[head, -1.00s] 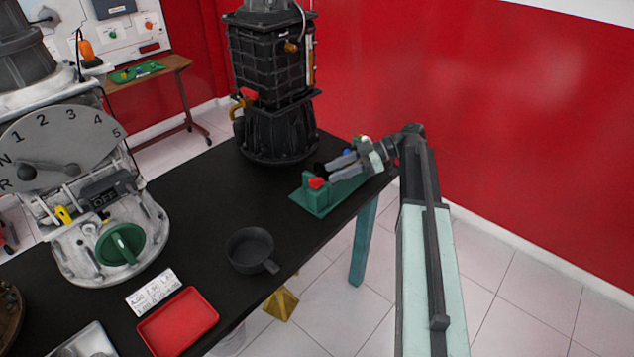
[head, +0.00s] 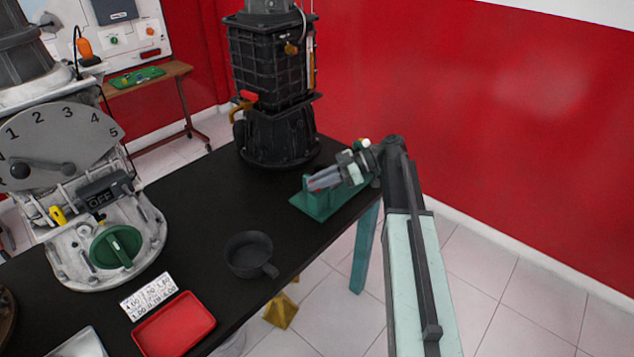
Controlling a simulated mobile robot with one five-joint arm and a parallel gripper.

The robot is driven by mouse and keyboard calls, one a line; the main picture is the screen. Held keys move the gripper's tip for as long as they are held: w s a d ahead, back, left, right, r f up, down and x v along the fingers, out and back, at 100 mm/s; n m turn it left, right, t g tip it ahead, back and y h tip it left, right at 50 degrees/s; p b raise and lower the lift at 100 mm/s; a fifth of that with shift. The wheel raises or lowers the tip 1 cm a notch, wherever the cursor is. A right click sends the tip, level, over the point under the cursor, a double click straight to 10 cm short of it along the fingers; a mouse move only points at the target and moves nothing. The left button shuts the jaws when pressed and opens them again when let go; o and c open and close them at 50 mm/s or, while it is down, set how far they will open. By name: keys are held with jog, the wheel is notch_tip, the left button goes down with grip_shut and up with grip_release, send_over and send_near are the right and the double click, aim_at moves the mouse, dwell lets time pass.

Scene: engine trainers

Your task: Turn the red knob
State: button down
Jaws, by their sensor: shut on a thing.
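A green stand (head: 318,207) sits near the right edge of the black table, in the head view. In the earlier frame a red knob shows on top of its left end. Now my gripper (head: 313,183) reaches over the stand from the right, and its grey fingers are at the knob's place. The fingers are shut on the knob and cover nearly all of it. How far the knob is turned cannot be seen.
A tall black engine unit (head: 270,95) with a small red part stands behind the stand. A black pan (head: 248,254), a red tray (head: 174,324) and a white label card (head: 149,296) lie in front. A grey gearbox trainer (head: 75,262) stands at left. The table's middle is clear.

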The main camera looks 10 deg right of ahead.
jog(key=shift+m+t, duration=0.3)
jog(key=m+t, duration=0.1)
jog(key=t, duration=0.1)
jog(key=m+t+h, duration=0.1)
jog(key=m, duration=0.1)
jog(key=shift+s+t, duration=0.2)
jog(key=shift+t, duration=0.2)
jog(key=shift+w+m+t+h, duration=0.15)
jog(key=shift+m+t+h, duration=1.05)
jog(key=shift+m+t, duration=0.75)
jog(key=shift+w+m, duration=0.1)
jog(key=shift+m, duration=0.15)
jog(key=c, duration=1.4)
grip_release()
jog(key=shift+d, duration=0.1)
